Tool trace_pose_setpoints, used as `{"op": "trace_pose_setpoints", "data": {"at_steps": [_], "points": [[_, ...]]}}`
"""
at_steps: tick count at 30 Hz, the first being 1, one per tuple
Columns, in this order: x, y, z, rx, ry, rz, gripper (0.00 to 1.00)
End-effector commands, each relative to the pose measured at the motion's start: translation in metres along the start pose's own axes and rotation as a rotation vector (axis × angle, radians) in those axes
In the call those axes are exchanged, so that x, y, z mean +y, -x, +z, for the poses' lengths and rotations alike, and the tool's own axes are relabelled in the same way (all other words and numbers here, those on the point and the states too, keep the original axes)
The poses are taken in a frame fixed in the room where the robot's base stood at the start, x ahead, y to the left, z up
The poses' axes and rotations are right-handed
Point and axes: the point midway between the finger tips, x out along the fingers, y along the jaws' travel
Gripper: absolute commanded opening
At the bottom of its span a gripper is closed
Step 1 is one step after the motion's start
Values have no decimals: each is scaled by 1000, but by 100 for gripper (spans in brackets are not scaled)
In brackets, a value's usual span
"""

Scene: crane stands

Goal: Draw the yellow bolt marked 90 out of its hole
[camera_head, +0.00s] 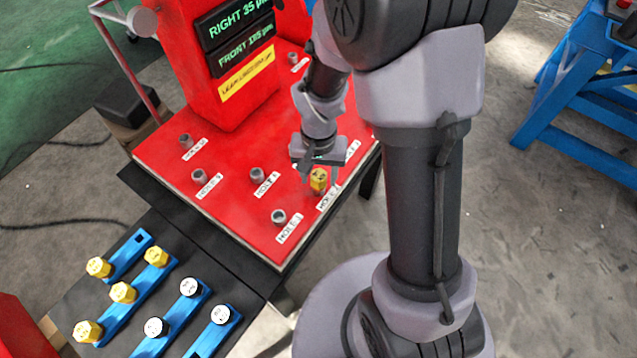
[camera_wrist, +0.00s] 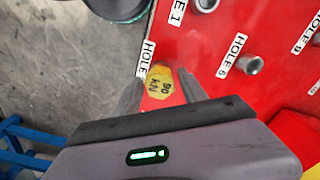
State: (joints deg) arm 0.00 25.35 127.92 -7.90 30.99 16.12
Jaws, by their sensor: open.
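The yellow bolt (camera_head: 318,179) stands in a hole on the red plate (camera_head: 240,222), near its right edge. Its yellow hexagonal head also shows in the wrist view (camera_wrist: 160,82), marked "90 kN". My gripper (camera_head: 318,178) is open over the bolt, pointing down. In the wrist view my gripper (camera_wrist: 158,92) has one finger on each side of the yellow head. I cannot tell whether the fingers touch it. The bolt's shank is hidden in the hole, and the hole's label beside it is partly covered.
Several grey hole sleeves, such as one (camera_head: 279,216) in front, stand up from the plate. A red block with displays (camera_head: 235,60) rises behind. Blue racks (camera_head: 138,290) with yellow and white-topped bolts lie on a black table at lower left.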

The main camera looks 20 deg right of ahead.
Motion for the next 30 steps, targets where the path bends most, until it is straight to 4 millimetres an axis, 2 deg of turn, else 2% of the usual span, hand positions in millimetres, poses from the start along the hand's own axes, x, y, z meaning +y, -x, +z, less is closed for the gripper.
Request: {"op": "trace_pose_setpoints", "data": {"at_steps": [3, 11, 20, 30], "points": [[0, 2, 0, 0, 0, 0, 50], [0, 2, 0, 0, 0, 0, 0], [0, 4, 0, 1, 0, 0, 0], [0, 27, 0, 2, 1, -1, 0]]}}
